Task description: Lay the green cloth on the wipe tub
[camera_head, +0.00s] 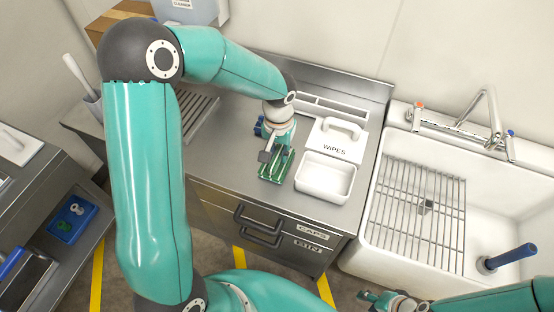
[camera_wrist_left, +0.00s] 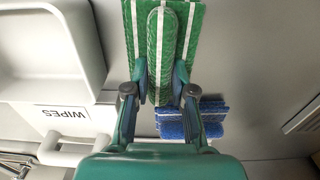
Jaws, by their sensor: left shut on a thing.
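The green cloth (camera_head: 268,178) with white stripes is at the front of the steel counter, left of the white open tub (camera_head: 325,194). My left gripper (camera_head: 277,160) is shut on a raised fold of it. The cloth also shows between the fingers in the left wrist view (camera_wrist_left: 160,50), with a flatter part behind the fold. I cannot tell whether it touches the counter. A white lid with a handle, marked WIPES (camera_head: 334,149), lies behind the tub. The tub is empty. My right gripper (camera_head: 378,298) is at the bottom edge, partly cut off, its jaws unclear.
A folded blue cloth (camera_wrist_left: 190,120) lies just behind the green one. A white divided rack (camera_head: 325,105) stands along the counter's back. A sink (camera_head: 385,240) with a wire grid is on the right. A ribbed drainer (camera_head: 195,115) is left of my gripper.

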